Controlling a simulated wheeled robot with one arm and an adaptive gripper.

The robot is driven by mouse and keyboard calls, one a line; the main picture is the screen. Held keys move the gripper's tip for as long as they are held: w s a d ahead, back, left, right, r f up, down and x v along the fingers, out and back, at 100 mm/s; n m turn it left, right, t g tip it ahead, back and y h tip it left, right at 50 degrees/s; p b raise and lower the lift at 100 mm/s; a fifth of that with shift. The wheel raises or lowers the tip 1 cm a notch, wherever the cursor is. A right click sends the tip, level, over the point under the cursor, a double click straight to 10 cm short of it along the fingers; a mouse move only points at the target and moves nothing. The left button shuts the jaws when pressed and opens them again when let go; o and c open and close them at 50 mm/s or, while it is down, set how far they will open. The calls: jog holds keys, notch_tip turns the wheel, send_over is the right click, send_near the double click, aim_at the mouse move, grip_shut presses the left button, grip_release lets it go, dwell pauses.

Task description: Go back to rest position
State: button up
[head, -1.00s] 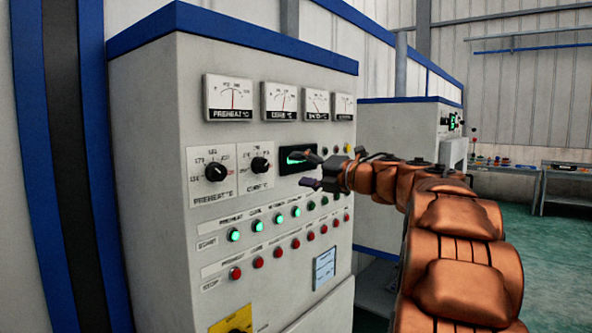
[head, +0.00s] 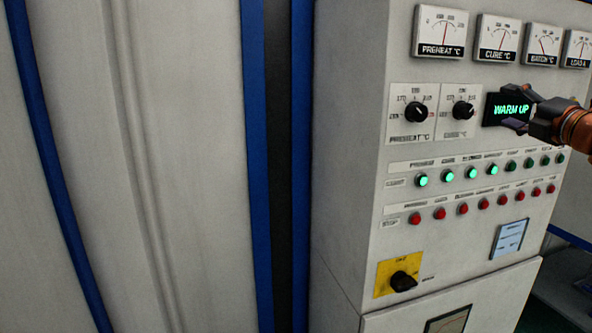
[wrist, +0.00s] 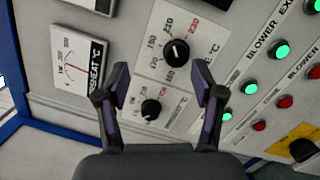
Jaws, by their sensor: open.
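My gripper (head: 520,112) is at the right edge of the head view, in front of the control cabinet (head: 345,150) and partly over the green-lit display (head: 495,109), which reads WARM UP. In the wrist view my gripper (wrist: 163,85) has its two dark fingers spread apart with nothing between them. Beyond the fingers are the preheat and cure dials, one (wrist: 176,53) higher and one (wrist: 151,109) lower in the picture. Most of my arm is out of view.
The panel has a row of gauges (head: 441,32), green start buttons (head: 471,173), red stop buttons (head: 462,208) and a black rotary switch on a yellow plate (head: 402,281). A pale wall (head: 150,160) with blue strips stands at left.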

jog(key=s+a+f+m+g+h, duration=0.2)
jog(key=s+a+f+m+g, duration=0.2)
jog(key=f+m, duration=0.4)
jog(key=s+a+f+m+g+h, duration=0.35)
jog(key=f+m, duration=0.25)
jog(key=f, duration=0.5)
jog(key=s+a+f+m+g+h, duration=0.2)
jog(key=s+a+f+m+g, duration=0.25)
jog(key=f+m, duration=0.4)
jog(key=s+a+f+g+y, duration=0.3)
jog(key=s+a+f+g, duration=0.1)
jog(key=s+a+f, duration=0.7)
jog(key=shift+s+f+m, duration=0.2)
jog(key=shift+s+m, duration=0.15)
jog(key=shift+s, duration=0.55)
jog(key=s+a+f+g, duration=0.1)
jog(key=s+a, duration=0.1)
jog(key=s, duration=0.2)
jog(key=s+a+f+g+y, duration=0.1)
jog(key=s+a+g, duration=0.1)
jog(key=s, duration=0.3)
jog(key=s+a+f+g+y, duration=0.1)
jog(key=s+a+f, duration=0.1)
jog(key=s+a, duration=0.2)
jog(key=shift+s+a+g+y, duration=0.15)
jog(key=shift+a+g+y, duration=0.1)
jog(key=shift+g, duration=0.15)
jog(key=shift+c, duration=0.2)
